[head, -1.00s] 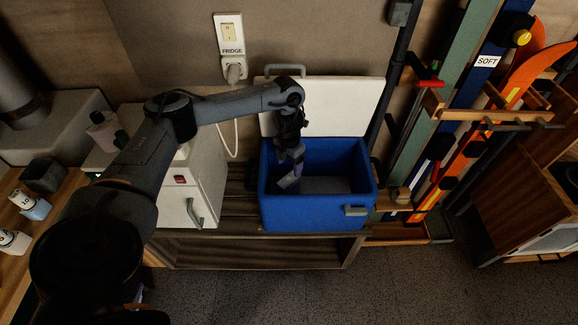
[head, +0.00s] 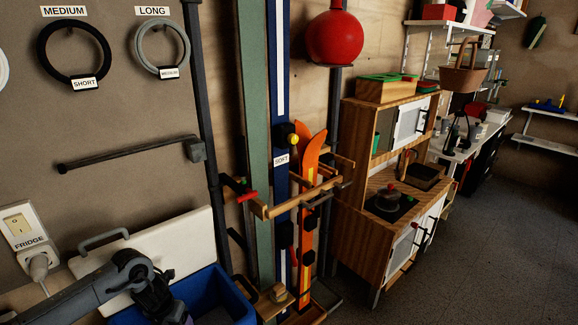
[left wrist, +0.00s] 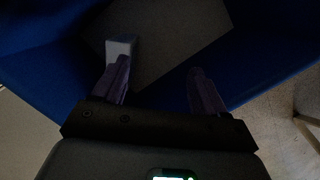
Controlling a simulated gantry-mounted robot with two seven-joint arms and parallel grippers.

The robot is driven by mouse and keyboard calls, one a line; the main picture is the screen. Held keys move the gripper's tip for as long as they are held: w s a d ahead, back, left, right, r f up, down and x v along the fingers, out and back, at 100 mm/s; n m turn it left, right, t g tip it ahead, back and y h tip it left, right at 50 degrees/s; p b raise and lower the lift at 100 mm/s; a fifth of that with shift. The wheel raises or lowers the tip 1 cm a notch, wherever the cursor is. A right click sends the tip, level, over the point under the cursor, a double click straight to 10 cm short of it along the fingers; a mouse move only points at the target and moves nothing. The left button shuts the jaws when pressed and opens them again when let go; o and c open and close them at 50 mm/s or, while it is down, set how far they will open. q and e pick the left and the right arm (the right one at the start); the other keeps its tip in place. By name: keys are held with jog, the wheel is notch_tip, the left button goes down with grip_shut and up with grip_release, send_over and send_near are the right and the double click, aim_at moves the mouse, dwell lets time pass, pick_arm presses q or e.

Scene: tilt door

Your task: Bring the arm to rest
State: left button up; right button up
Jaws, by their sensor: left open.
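My left arm comes in from the lower left in the head view. Its left gripper (head: 170,310) is over the open blue cooler (head: 240,307), cut by the bottom edge. In the left wrist view the two purple fingers of the left gripper (left wrist: 158,78) are wide apart with nothing between them. They point down into the blue cooler (left wrist: 265,70). A small pale block (left wrist: 121,47) shows just beyond the left finger on the cooler's dark floor; I cannot tell if they touch. My right gripper is not in view.
The cooler's white lid (head: 180,243) stands open against the wall, beside the fridge plug (head: 39,265). Skis (head: 306,200) in a wooden rack (head: 300,200) stand right of the cooler. A toy kitchen (head: 385,190) is farther right, with open floor (head: 480,250) in front.

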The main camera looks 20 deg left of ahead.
pick_arm(q)
jog(key=w+d+r+n+t+p, duration=0.1)
jog(key=d, duration=0.4)
jog(key=w+d+r+t+p, duration=0.2)
jog(key=d, duration=0.4)
jog(key=w+d+r+n+t+p, duration=0.1)
jog(key=w+d, duration=0.1)
jog(key=d, duration=0.4)
jog(key=shift+w+r+n+h+p, duration=0.2)
jog(key=shift+r+n+h+p, duration=0.05)
jog(key=shift+n+h+p, duration=0.1)
jog(key=s+d+r+n+t+p, duration=0.2)
jog(key=s+d+r+n+p, duration=0.2)
jog(key=s+d+n, duration=0.85)
jog(key=s+a+r+n+g+p, duration=0.2)
jog(key=s+n, duration=0.6)
jog(key=s+a+r+n+g+p, duration=0.1)
jog(key=s+r+n+g+p, duration=0.15)
jog(key=s+n, duration=0.55)
notch_tip(320, 180, up, 37)
jog(key=p, duration=3.6)
jog(key=shift+w+p, duration=0.2)
jog(key=shift+p, duration=0.2)
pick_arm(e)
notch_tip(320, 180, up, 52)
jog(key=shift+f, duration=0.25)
